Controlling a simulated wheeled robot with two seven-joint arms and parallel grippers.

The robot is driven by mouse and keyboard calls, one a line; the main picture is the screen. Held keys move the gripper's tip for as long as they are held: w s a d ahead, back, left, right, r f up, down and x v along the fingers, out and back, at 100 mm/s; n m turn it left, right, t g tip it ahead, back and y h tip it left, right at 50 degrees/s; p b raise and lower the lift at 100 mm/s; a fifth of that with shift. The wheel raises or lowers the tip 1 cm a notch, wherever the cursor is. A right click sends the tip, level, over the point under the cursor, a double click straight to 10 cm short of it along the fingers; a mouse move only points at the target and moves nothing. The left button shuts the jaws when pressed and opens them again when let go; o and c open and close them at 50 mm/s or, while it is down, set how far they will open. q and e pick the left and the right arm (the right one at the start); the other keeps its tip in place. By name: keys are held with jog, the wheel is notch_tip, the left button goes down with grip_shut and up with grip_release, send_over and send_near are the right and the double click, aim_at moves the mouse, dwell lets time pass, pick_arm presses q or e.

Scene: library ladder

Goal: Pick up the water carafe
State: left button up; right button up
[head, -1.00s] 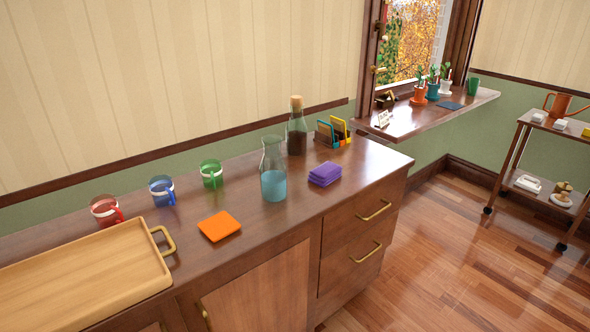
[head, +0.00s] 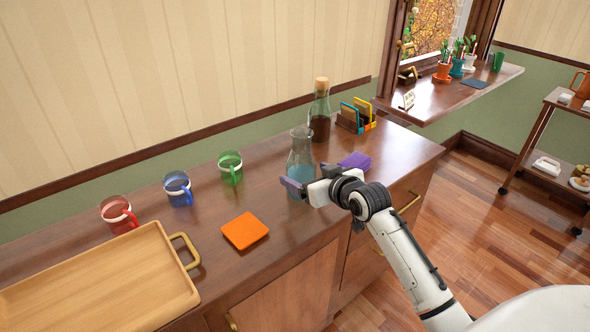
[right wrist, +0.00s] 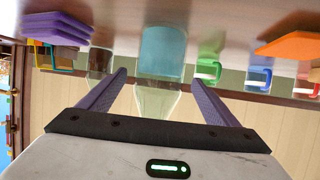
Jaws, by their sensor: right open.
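The water carafe (head: 301,156) is clear glass with blue water and stands upright on the wooden sideboard (head: 285,230). My right gripper (head: 296,188) is in front of it and hides part of its lower body in the head view. In the right wrist view, the carafe (right wrist: 163,55) shows upside down, ahead of and between the two open purple fingers (right wrist: 158,92). I cannot tell whether either finger touches the glass. My left gripper is not in view.
A corked bottle of dark liquid (head: 319,112) stands behind the carafe. Purple coasters (head: 356,160) lie to the right, partly hidden by my arm. An orange coaster (head: 245,231), green mug (head: 231,168), blue mug (head: 178,188), red mug (head: 117,214) and tray (head: 95,290) are left.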

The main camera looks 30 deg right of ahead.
aim_at(295, 136)
jog(key=shift+x, duration=1.5)
jog(key=x, duration=0.5)
jog(key=shift+c, duration=0.9)
jog(key=c, duration=1.4)
jog(key=shift+d+r, duration=0.1)
jog(key=shift+r, duration=0.2)
jog(key=c, duration=0.3)
jog(key=shift+r, duration=0.15)
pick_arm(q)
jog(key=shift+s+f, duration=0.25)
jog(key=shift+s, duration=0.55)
pick_arm(e)
notch_tip(295, 136, up, 10)
jog(key=shift+f, duration=0.15)
